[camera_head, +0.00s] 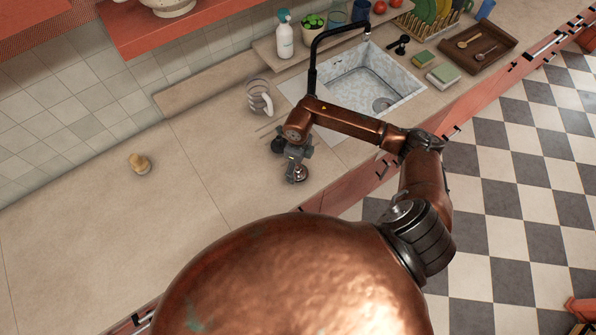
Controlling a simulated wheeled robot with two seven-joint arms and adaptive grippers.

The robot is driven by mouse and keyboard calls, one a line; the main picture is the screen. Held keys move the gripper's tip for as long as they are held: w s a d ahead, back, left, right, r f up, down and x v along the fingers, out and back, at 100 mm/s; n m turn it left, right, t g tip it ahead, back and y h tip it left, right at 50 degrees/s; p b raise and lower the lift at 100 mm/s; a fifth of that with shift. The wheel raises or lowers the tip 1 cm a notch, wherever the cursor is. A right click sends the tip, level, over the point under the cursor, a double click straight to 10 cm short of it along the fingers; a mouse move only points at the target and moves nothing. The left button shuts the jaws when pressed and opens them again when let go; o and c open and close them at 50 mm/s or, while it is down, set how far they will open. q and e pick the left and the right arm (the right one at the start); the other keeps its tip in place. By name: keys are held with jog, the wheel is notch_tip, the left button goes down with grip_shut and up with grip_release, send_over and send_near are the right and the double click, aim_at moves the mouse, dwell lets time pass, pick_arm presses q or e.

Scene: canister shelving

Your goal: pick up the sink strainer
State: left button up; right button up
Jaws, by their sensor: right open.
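A small round metal piece, which looks like the sink strainer (301,174), lies on the countertop near its front edge, left of the sink. My right gripper (293,164) is open and points down right at it, partly covering it. I cannot tell whether the fingers touch it or stand around it. My right arm crosses in front of the sink's near left corner. My left gripper is not in view.
A grey striped mug (260,96) stands behind my right gripper, with thin sticks beside it. The sink (372,78) with a black faucet (313,70) is to the right. A small wooden item (139,163) stands left; the counter around it is clear.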

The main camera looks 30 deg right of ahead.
aim_at(298, 172)
jog(key=shift+s+a+f+p, duration=0.15)
jog(key=shift+f+p, duration=0.25)
jog(key=shift+f, duration=1.3)
jog(key=shift+c, duration=0.7)
jog(key=c, duration=1.1)
